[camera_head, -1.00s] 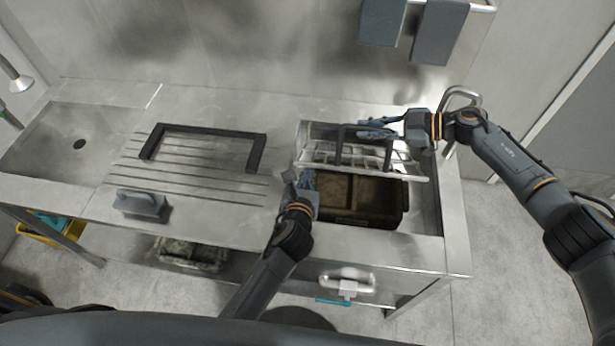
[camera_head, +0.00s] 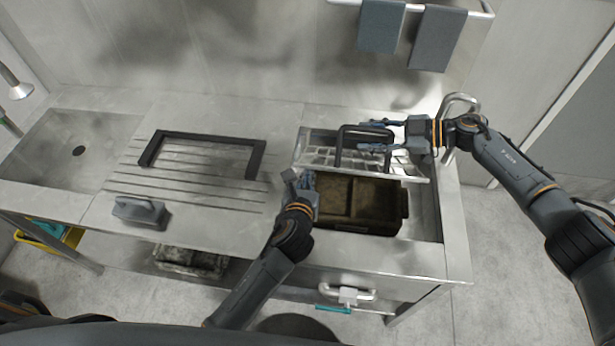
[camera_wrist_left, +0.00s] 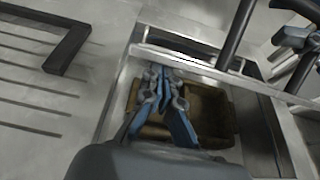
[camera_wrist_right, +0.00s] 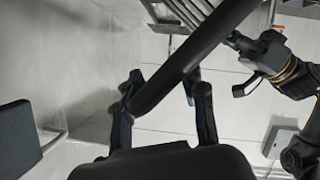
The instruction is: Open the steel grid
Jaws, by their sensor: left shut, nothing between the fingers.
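The steel grid (camera_head: 322,157) is tilted up over the sunken basin in the right part of the counter, its near edge raised. Its black handle (camera_head: 342,148) stands on it, and also shows large in the right wrist view (camera_wrist_right: 185,62). My right gripper (camera_head: 374,135) is at the handle with its fingers spread. The handle bar passes between those fingers in the right wrist view (camera_wrist_right: 163,98). My left gripper (camera_head: 303,181) is shut and empty at the basin's left side, just below the grid's near edge, and shows over the brown box in the left wrist view (camera_wrist_left: 160,82).
A brown divided box (camera_head: 360,222) sits in the basin under the grid. A black frame (camera_head: 255,158) and a grey handled block (camera_head: 138,211) lie on the counter to the left. A sink (camera_head: 55,150) is at far left. Grey towels (camera_head: 438,38) hang behind.

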